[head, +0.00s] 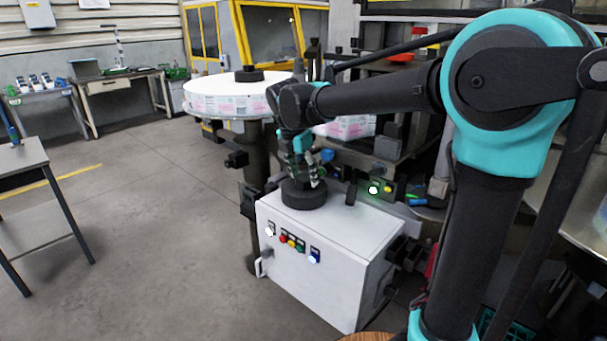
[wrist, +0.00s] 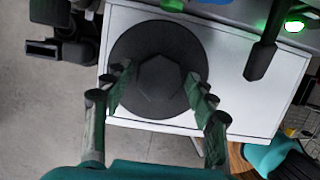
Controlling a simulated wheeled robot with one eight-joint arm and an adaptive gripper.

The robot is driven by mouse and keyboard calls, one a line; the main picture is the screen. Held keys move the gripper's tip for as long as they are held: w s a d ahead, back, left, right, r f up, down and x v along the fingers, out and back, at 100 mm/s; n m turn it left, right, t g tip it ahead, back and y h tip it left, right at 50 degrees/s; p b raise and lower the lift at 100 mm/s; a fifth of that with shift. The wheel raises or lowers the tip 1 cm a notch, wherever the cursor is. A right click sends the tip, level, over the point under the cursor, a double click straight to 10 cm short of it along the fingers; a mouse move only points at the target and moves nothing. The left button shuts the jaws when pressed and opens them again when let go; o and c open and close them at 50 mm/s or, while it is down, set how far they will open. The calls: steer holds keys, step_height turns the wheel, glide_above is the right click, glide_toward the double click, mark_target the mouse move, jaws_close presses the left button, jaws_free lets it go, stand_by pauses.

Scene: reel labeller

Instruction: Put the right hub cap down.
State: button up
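The right hub cap (head: 304,196) is a black disc that lies flat on top of the white cabinet (head: 345,225). In the wrist view the hub cap (wrist: 158,103) shows a raised hexagonal knob in its middle. My gripper (head: 303,180) points down just above it. In the wrist view my gripper's fingers (wrist: 158,82) stand on either side of the knob, with a narrow gap visible on each side. It looks open and holds nothing. Another black cap (head: 249,74) sits on the white label reel (head: 228,89) at the back left.
A black lever or post (head: 351,194) stands on the cabinet right of the hub cap. Coloured buttons (head: 290,241) line the cabinet's front. A green-lit part (head: 374,188) sits behind. The cabinet top's near right side is bare. Open floor (head: 140,240) lies to the left.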

mark_target(296, 190)
steer(key=shift+o, duration=0.9)
steer(key=shift+r, duration=0.15)
steer(key=v, duration=1.2)
